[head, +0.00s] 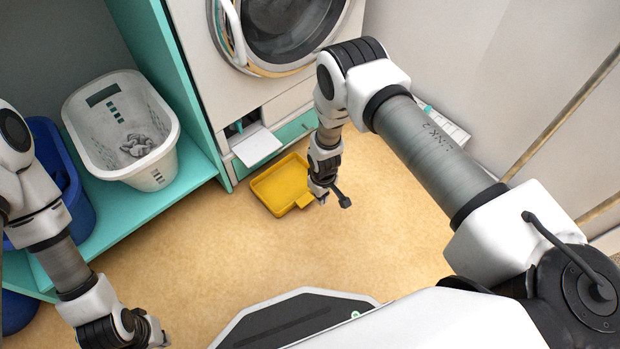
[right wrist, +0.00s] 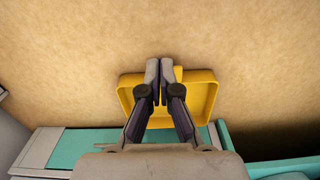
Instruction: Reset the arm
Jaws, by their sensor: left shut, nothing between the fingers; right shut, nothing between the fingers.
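My right arm reaches out over the floor, and my right gripper (head: 322,199) is just above the right edge of a yellow tray. In the right wrist view my right gripper (right wrist: 159,75) is shut, its fingertips together over the yellow tray, with nothing between them. My left gripper (head: 160,338) is low at the bottom left of the head view, shut and empty, its fingers partly hidden at the frame edge.
The yellow tray (head: 283,184) lies on the floor before the washing machine (head: 200,20), whose small lower flap (head: 256,146) is open. A white basket (head: 88,135) with grey cloth stands on a teal shelf (head: 150,208) beside a blue bin (head: 77,213). The middle floor is clear.

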